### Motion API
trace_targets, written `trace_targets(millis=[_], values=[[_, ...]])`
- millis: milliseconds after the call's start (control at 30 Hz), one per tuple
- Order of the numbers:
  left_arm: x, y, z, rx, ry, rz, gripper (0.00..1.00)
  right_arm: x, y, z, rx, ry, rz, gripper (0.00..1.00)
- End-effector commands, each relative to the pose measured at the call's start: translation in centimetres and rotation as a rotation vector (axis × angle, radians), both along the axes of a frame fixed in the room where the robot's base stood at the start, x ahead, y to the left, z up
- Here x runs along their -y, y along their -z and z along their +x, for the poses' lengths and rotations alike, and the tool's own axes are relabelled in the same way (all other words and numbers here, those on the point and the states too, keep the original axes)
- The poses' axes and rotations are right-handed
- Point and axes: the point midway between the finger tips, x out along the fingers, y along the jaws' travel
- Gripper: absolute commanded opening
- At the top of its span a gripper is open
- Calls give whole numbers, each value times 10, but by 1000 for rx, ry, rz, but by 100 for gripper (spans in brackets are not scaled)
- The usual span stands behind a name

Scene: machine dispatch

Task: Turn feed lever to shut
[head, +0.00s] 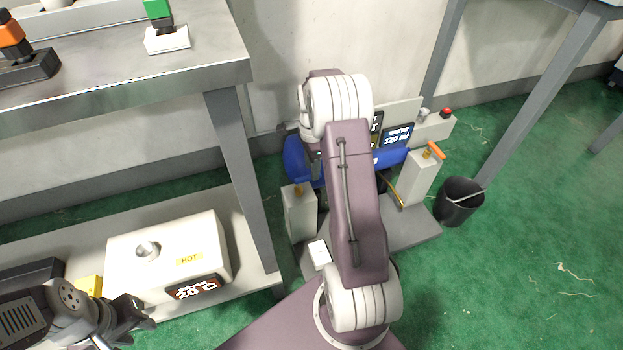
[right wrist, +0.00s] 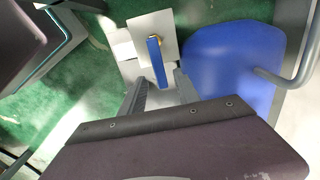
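In the right wrist view a blue lever (right wrist: 157,62) sits on a brass fitting on top of a pale block (right wrist: 150,28). My right gripper (right wrist: 160,78) is open, with the lever's free end between its fingers; I cannot tell whether they touch. An orange lever (head: 437,150) stands on another pale block (head: 418,178) to the right of the arm. No readable label shows which lever is the feed lever. My left gripper (head: 143,313) is at lower left, its fingers apart and empty.
A blue machine body (head: 297,158) stands behind my right arm, with a dark display (head: 398,135) and a red button (head: 446,112). A black bin (head: 460,203) is to the right. A white box marked HOT (head: 165,255) sits on the lower shelf near my left gripper.

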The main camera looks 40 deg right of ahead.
Motion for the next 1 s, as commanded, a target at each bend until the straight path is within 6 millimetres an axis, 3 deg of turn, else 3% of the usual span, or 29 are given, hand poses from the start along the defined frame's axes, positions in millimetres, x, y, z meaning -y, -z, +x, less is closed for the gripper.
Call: trace_targets(millis=[33, 100, 367, 500, 1000], values=[[0, 16, 0, 0, 0, 0, 36, 0, 19, 0, -1, 0, 0, 38], [0, 21, 0, 0, 0, 0, 36, 0, 25, 0, -1, 0, 0, 38], [0, 19, 0, 0, 0, 0, 36, 0, 24, 0, 0, -1, 0, 38], [0, 19, 0, 0, 0, 0, 36, 0, 24, 0, 0, -1, 0, 0], [0, 19, 0, 0, 0, 0, 36, 0, 24, 0, -1, -1, 0, 0]])
